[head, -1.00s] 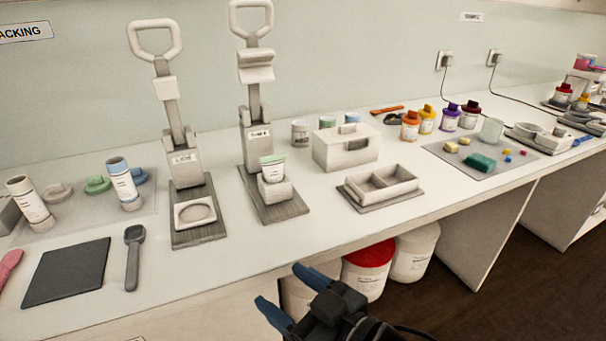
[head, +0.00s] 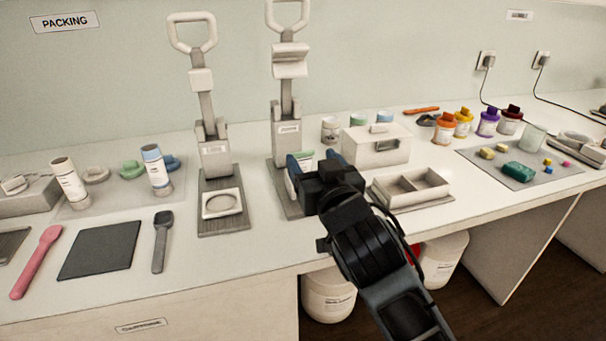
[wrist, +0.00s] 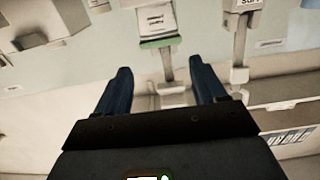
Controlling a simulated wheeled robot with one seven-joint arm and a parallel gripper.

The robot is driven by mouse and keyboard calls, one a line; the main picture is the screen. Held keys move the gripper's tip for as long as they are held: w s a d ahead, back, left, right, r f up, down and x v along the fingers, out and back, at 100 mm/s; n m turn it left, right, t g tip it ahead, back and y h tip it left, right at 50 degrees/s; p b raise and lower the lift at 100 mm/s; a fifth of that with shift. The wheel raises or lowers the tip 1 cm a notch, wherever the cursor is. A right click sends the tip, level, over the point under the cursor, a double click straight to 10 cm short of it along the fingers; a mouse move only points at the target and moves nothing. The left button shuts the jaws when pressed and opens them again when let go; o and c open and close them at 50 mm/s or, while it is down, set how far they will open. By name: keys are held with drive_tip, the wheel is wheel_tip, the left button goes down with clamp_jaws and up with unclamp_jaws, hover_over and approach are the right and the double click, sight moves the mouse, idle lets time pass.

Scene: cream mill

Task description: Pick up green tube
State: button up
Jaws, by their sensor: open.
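My gripper (head: 312,163) is open and empty, in front of the tube in the head view. I cannot tell the exact gap.
Another press (head: 218,150) stands to the left. A black mat (head: 98,250) and a dark scoop (head: 161,240) lie at the left front, where some counter is bare.

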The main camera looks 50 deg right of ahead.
drive_tip(key=shift+p+x, duration=0.85)
drive_tip(key=shift+x, duration=2.7)
drive_tip(key=shift+a, duration=0.1)
clamp_jaws()
